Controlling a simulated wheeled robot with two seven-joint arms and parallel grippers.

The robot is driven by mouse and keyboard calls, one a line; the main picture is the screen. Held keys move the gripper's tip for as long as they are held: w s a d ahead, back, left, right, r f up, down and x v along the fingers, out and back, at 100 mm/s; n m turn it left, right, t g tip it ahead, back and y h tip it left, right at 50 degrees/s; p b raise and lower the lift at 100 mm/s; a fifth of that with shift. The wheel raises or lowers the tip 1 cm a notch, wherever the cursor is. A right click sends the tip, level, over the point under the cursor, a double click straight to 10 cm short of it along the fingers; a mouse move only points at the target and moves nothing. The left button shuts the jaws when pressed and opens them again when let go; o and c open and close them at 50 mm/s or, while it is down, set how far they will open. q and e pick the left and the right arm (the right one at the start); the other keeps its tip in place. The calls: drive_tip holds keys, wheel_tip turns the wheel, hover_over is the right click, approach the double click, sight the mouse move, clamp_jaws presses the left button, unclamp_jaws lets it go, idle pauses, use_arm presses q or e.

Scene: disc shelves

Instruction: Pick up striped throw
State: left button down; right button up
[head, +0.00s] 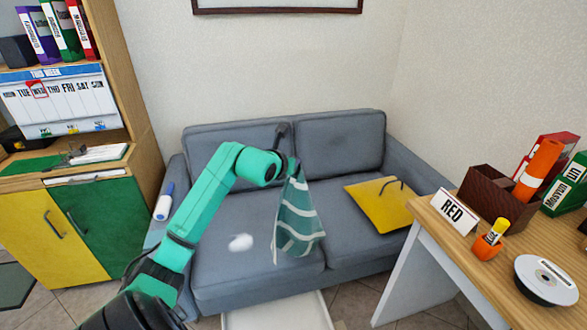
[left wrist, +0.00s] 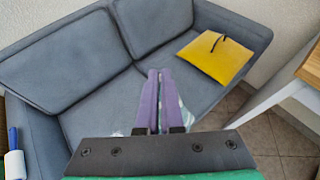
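The striped throw (head: 298,222), green with white stripes, hangs down in front of the grey sofa (head: 345,150) below the end of my left arm. My left gripper (left wrist: 158,85) shows in the left wrist view with its two purple fingers close together. They are shut on the throw, of which pale bits (left wrist: 172,100) show beside and behind the fingers. In the head view the fingers are mostly hidden by the wrist. My right gripper is in neither view.
A yellow folder-like item (head: 378,204) and a white crumpled thing (head: 240,242) lie on the sofa seat. A lint roller (head: 164,202) is at its left arm. A wooden desk (head: 440,238) with a RED sign (head: 453,209) and discs (head: 546,280) stands right; a cabinet (head: 100,225) stands left.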

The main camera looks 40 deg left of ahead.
use_arm(q)
wheel_tip(320, 180, up, 9)
drive_tip(key=p, duration=0.4)
drive_tip(key=shift+r+p, duration=0.2)
drive_tip(key=shift+p, duration=0.1)
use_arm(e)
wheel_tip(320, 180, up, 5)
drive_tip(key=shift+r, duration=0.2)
